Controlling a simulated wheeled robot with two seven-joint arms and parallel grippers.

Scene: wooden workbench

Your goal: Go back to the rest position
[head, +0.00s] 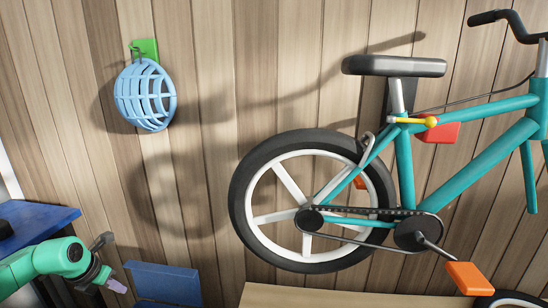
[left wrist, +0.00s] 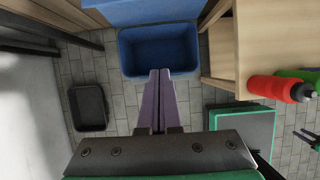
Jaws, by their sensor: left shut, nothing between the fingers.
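My left gripper (head: 117,286) is at the lower left of the head view, on a green arm. Its two purple fingers are closed together with nothing between them. In the left wrist view the shut fingers (left wrist: 160,85) point towards a blue bin (left wrist: 158,50) on the tiled floor. My right gripper does not show in the head view.
A teal bicycle (head: 405,165) is against the plank wall, right of my left arm. A light-blue helmet (head: 145,95) hangs on a green hook. A wooden bench (head: 330,297) is below.

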